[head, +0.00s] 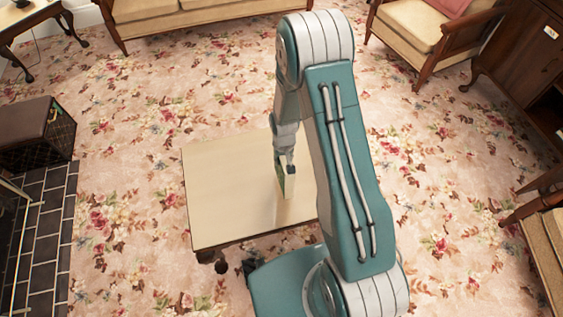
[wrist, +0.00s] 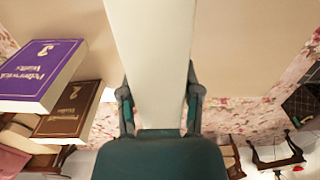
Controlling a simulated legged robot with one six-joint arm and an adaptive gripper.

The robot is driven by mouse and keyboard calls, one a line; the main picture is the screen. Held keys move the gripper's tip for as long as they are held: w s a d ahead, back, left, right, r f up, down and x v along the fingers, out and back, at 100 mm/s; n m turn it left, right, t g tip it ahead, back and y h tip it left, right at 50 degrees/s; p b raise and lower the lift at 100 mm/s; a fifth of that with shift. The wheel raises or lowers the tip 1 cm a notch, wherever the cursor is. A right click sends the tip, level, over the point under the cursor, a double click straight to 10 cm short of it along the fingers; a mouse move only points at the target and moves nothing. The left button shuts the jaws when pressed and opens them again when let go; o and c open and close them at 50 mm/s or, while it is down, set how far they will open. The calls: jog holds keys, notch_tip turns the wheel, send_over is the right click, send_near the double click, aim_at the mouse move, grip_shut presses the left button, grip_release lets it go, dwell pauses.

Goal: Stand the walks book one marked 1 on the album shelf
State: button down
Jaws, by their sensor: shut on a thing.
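My gripper (head: 289,161) hangs over the pale low table (head: 220,185). It is shut on a thin, pale, book-like thing (head: 288,184), held upright. In the wrist view the gripper fingers (wrist: 160,103) are on both sides of this cream thing (wrist: 152,55). No number or title shows on it, so I cannot tell whether it is the book marked 1. I cannot identify the album shelf.
A dark wooden cabinet (head: 520,50) with a small white label stands at the upper right. A sofa (head: 180,15), an armchair (head: 415,30) and a dark box (head: 35,130) surround the floor. The flowered carpet (head: 130,150) left of the table is clear.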

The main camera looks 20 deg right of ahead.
notch_tip(320, 180, down, 6)
jog(key=w, duration=0.2)
jog(key=shift+w+r, duration=0.15)
jog(key=shift+c, duration=1.4)
grip_release()
